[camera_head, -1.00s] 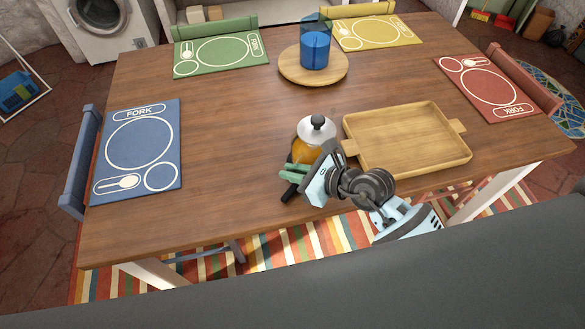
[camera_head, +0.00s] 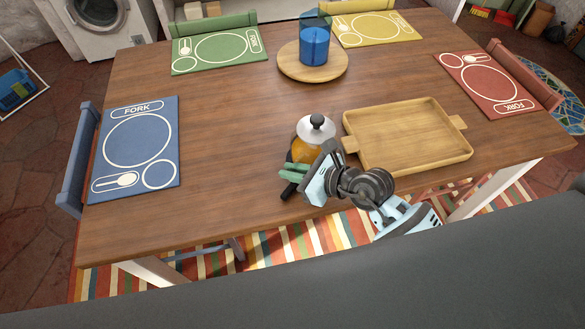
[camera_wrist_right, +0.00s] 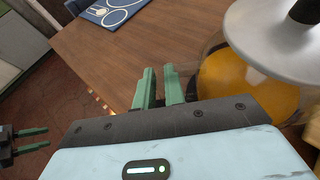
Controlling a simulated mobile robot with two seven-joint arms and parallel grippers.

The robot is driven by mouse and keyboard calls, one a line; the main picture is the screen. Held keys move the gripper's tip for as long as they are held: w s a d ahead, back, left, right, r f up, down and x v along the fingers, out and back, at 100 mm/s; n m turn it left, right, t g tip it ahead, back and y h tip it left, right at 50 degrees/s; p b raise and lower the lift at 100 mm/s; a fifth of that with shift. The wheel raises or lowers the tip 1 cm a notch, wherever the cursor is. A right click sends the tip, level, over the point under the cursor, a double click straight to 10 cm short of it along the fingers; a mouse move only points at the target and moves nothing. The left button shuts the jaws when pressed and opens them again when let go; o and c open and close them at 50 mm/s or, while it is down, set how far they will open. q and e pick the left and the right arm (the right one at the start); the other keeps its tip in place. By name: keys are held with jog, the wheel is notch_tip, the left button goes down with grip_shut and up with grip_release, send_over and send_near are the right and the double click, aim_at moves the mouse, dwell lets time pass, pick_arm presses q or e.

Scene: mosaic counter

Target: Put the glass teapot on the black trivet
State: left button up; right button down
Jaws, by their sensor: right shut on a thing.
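The glass teapot (camera_head: 309,143) has a pale lid with a black knob and amber liquid inside. It is near the front edge of the wooden table, left of a wooden tray, and fills the right of the wrist view (camera_wrist_right: 255,85). My right gripper (camera_head: 293,171) has green fingers at the teapot's near side, shut on its dark handle (camera_head: 289,191), whose end sticks out below them. The fingers show at the centre of the wrist view (camera_wrist_right: 160,85). My left gripper (camera_wrist_right: 35,139) appears at the left of the wrist view, fingers apart and empty. I see no black trivet.
The wooden tray (camera_head: 462,156) is close on the right of the teapot. A round wooden board (camera_head: 288,72) with a blue tumbler (camera_head: 314,48) stands farther back. Blue (camera_head: 111,151), green (camera_head: 190,66), yellow (camera_head: 402,30) and red (camera_head: 470,88) placemats lie around the edges. The left middle of the table is clear.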

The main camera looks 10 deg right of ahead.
jog(key=c, duration=1.4)
grip_release()
jog(key=shift+r, duration=0.1)
jog(key=shift+c, duration=0.2)
jog(key=shift+o, duration=0.3)
jog(key=shift+f, duration=0.25)
jog(key=v, duration=0.8)
jog(key=shift+r, duration=0.15)
